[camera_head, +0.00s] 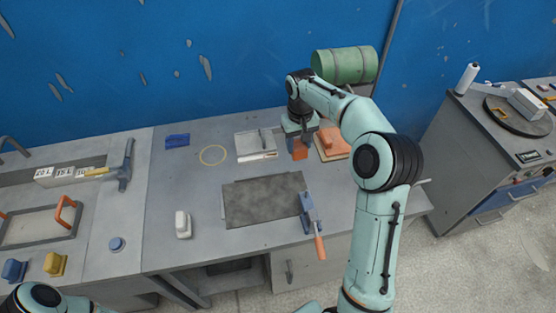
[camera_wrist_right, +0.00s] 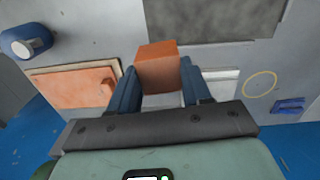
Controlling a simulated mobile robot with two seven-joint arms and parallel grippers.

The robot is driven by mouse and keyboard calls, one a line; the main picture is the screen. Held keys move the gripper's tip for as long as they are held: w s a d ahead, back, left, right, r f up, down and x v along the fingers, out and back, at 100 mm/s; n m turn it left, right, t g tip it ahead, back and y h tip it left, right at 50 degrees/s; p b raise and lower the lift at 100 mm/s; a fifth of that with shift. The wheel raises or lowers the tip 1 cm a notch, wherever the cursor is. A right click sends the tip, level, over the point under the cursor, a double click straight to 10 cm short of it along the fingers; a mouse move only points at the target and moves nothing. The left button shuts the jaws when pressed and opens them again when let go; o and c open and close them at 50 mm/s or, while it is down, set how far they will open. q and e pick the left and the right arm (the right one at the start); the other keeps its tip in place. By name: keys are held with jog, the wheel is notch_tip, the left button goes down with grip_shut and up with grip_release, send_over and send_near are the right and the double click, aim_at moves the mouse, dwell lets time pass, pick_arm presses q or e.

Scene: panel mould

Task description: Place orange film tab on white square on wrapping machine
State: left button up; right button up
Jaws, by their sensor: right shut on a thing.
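My right gripper (camera_head: 298,140) is over the back right of the grey bench, fingers pointing down. In the right wrist view it is shut on an orange block (camera_wrist_right: 160,68), which also shows in the head view (camera_head: 299,151). I cannot tell whether the block touches the bench. The grey wrapping machine (camera_head: 466,143) stands apart at the right, with a white roll (camera_head: 467,78) and a dark turntable (camera_head: 497,116). A small orange mark on the turntable may be the film tab, but it is too small to tell. I cannot make out the white square for certain. My left gripper is out of view.
An orange board (camera_head: 334,152) lies right of the held block, a white-grey tray (camera_head: 246,144) left of it. A dark slab (camera_head: 262,203), an orange-handled tool (camera_head: 314,225) and a green drum (camera_head: 345,65) are nearby. A floor gap separates bench and machine.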

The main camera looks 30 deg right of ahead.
jog(key=s+d+r, duration=0.2)
jog(key=d+r, duration=0.3)
jog(key=d, duration=0.2)
jog(key=b, duration=0.1)
send_over(316, 176)
jog(key=shift+m, duration=0.3)
notch_tip(316, 176, down, 16)
jog(key=shift+r, duration=0.25)
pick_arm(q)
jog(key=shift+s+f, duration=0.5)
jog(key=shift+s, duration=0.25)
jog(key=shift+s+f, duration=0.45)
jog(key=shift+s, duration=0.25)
pick_arm(e)
jog(key=shift+f, duration=1.85)
jog(key=shift+f, duration=0.1)
jog(key=shift+f, duration=0.15)
jog(key=o, duration=1.1)
jog(key=shift+s, duration=0.1)
